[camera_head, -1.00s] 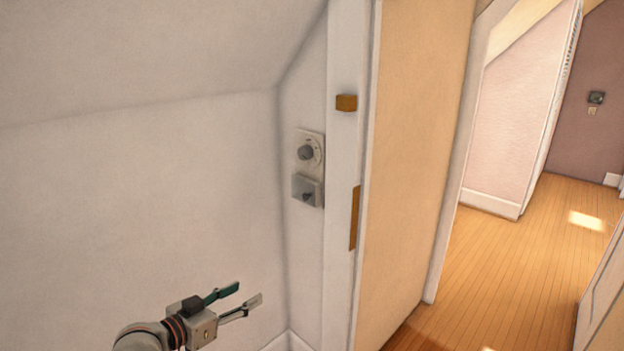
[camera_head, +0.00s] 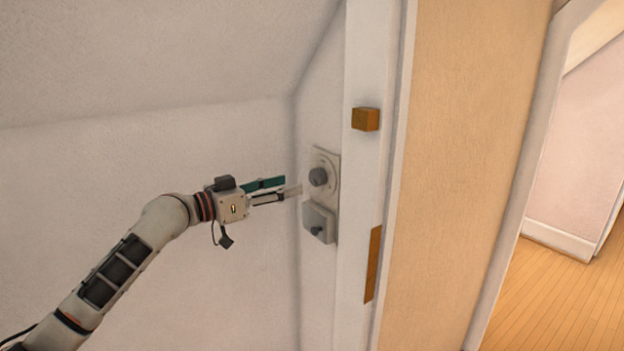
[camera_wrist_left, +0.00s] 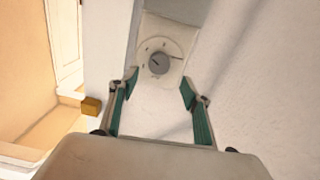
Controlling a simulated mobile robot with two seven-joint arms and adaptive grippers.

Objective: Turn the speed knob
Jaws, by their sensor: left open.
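The speed knob (camera_head: 318,177) is a round grey knob on a pale dial plate on the narrow white wall strip beside the door frame. In the left wrist view the knob (camera_wrist_left: 158,64) sits on its marked dial, ahead of and between the fingertips. My left gripper (camera_head: 291,186) is open and empty, just left of the knob at nearly its height. In the left wrist view its green-padded fingers (camera_wrist_left: 160,90) are spread, with the knob beyond their tips and no contact visible. My right gripper is not in view.
A grey box with a small dark knob (camera_head: 319,223) is mounted just below the dial. A brass-coloured block (camera_head: 365,119) juts from the white door frame (camera_head: 357,200) to the right. A tan door (camera_head: 460,160) stands beside it. The sloped ceiling (camera_head: 170,60) hangs above left.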

